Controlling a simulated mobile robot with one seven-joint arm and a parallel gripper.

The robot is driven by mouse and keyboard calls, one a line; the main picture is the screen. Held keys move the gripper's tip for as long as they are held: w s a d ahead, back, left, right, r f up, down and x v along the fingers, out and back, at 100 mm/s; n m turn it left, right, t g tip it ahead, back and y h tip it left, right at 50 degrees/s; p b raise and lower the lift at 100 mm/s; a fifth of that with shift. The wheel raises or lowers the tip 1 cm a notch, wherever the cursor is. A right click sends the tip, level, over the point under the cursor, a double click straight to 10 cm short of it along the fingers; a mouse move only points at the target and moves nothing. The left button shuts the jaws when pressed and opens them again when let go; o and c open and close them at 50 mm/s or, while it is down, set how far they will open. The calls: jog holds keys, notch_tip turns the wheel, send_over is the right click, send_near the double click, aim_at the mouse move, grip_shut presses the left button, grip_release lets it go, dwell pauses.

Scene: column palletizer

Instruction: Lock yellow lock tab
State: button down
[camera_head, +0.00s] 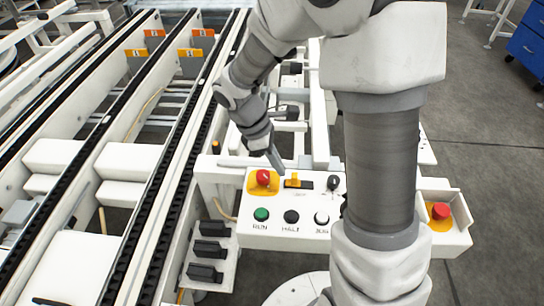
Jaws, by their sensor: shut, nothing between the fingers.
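The yellow lock tab (293,181) sits in a dark slot on the white control panel (255,231), right of the red emergency button (263,177). It stands toward the left part of its slot, and the dark part of the slot (306,185) shows to its right. My gripper (275,161) points down behind the panel's top edge, just above and left of the tab. Its fingers are shut and hold nothing. They look apart from the tab, but the exact gap is hard to tell.
The panel also has a black knob (333,182) and green (261,214), black (291,217) and white (321,218) buttons. A second red button (440,211) is on the right. Conveyor rails (110,130) fill the left. My arm covers the panel's right middle. Open floor lies right.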

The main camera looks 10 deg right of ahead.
aim_at(296, 175)
jog(key=shift+x, duration=1.15)
jog(key=d, duration=0.1)
jog(key=s+d, duration=0.1)
jog(key=d, duration=0.1)
jog(key=shift+d+r+p, duration=0.1)
jog(key=shift+d+p, duration=0.1)
jog(key=shift+p, duration=0.15)
jog(key=p+v, duration=0.8)
jog(key=v, duration=0.2)
jog(key=shift+a, duration=0.1)
